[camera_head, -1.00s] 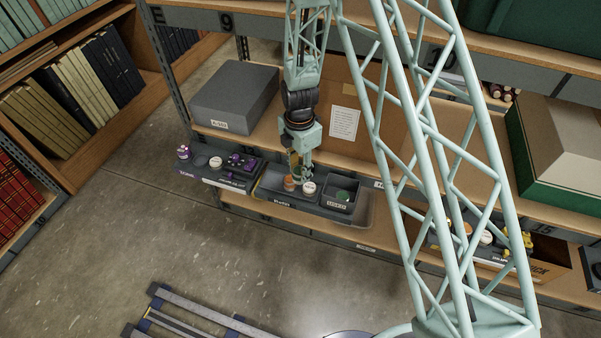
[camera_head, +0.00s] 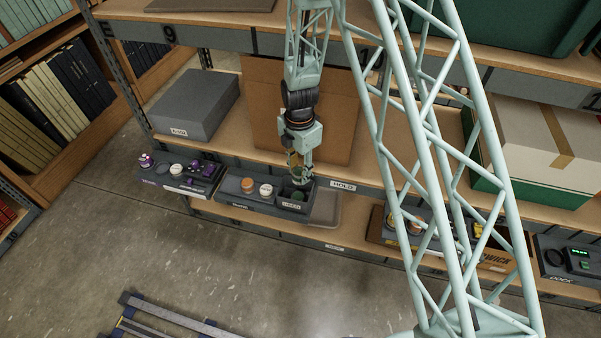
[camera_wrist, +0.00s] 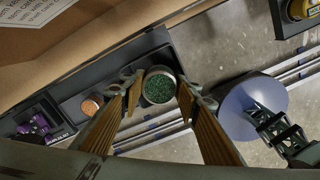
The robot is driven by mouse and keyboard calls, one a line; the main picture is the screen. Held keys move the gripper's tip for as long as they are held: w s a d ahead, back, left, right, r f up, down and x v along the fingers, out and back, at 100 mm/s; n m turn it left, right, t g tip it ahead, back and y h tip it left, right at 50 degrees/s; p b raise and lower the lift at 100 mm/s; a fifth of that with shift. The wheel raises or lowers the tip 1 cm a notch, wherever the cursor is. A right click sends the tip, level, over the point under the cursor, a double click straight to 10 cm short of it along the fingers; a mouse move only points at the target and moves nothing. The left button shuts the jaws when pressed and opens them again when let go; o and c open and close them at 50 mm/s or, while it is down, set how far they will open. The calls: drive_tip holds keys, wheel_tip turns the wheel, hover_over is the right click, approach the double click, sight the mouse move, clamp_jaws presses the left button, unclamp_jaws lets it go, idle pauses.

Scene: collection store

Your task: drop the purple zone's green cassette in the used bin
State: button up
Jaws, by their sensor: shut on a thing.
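My gripper (camera_wrist: 156,90) is shut on a round cassette (camera_wrist: 159,86) with a speckled green top, held between the fingertips in the wrist view. In the head view, my gripper (camera_head: 300,176) is over the small dark open bin (camera_head: 281,202) at the right end of the middle tray. Its label is too small to read surely. A green patch (camera_head: 299,196) shows at the bin; I cannot tell its height or whether it lies inside. The held cassette mostly covers what is under it in the wrist view.
An orange-topped cassette (camera_head: 248,186) and a white-topped one (camera_head: 266,190) stand left of the bin. A tray with purple pieces (camera_head: 203,172) is further left. A cardboard panel (camera_head: 258,105) stands close behind my gripper. A grey box (camera_head: 196,106) stands at the left.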

sight(300, 181)
drive_tip(key=shift+d, duration=0.1)
drive_tip(key=shift+f, duration=0.15)
idle(0.3)
drive_tip(key=shift+f+b, duration=0.95)
drive_tip(key=shift+f, duration=1.9)
drive_tip(key=o, duration=1)
drive_tip(key=shift+c, duration=0.2)
drive_tip(key=shift+r, duration=0.2)
drive_tip(key=shift+r, duration=5.8)
